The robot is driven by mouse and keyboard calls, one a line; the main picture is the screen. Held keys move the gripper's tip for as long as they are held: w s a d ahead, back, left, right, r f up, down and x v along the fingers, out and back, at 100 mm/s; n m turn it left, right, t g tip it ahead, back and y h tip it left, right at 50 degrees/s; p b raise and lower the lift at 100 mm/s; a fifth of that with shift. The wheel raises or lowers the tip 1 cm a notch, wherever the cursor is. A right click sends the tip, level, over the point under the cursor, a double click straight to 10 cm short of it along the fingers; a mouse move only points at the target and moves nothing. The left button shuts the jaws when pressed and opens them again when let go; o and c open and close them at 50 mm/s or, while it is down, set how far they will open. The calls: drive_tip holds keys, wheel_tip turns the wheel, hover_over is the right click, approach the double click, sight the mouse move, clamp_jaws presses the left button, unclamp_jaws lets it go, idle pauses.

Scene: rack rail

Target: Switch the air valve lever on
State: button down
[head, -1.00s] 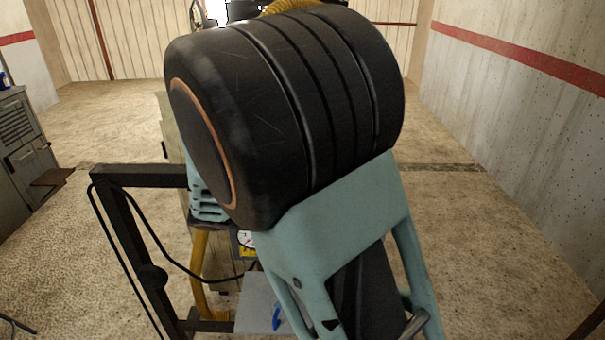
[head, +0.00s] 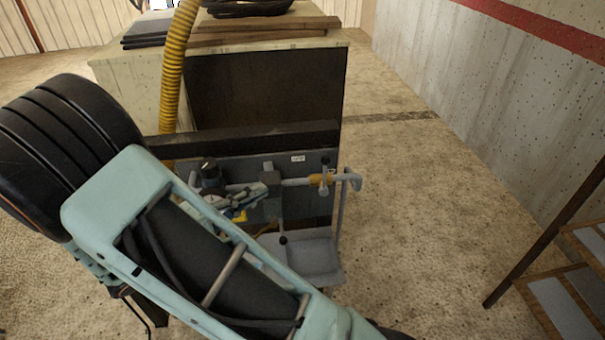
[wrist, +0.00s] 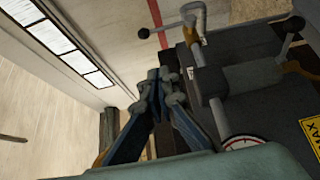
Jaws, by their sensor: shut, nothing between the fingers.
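My gripper (wrist: 165,77) is shut and empty in the wrist view, its blue fingers meeting at the tips. It is beside the grey pipe (wrist: 208,82), apart from the valve levers. In the head view my gripper (head: 255,190) is small and partly merges with the fittings to the left of the valve. A yellow valve body (head: 318,181) sits on the pipe near its hooked end, with a short knobbed lever (head: 325,164) standing across the pipe. This lever, with its black knob (wrist: 145,33), points left in the wrist view. Its on or off marking is not readable.
A second black knob (head: 283,240) hangs below the pipe; a knob also shows at right in the wrist view (wrist: 293,24). A gauge (wrist: 240,142) and yellow label (wrist: 312,125) are close by. A grey tray (head: 315,258) lies below. Steps (head: 570,300) stand at right.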

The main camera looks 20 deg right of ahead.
drive_tip(key=p, duration=0.1)
approach(325, 176)
drive_tip(key=w+d+r, duration=0.2)
drive_tip(key=w+d, duration=0.1)
drive_tip(key=w, duration=0.2)
drive_tip(key=d, duration=0.1)
drive_tip(key=s+d, duration=0.1)
drive_tip(key=shift+s+d+p, duration=0.3)
drive_tip(key=shift+d, duration=0.05)
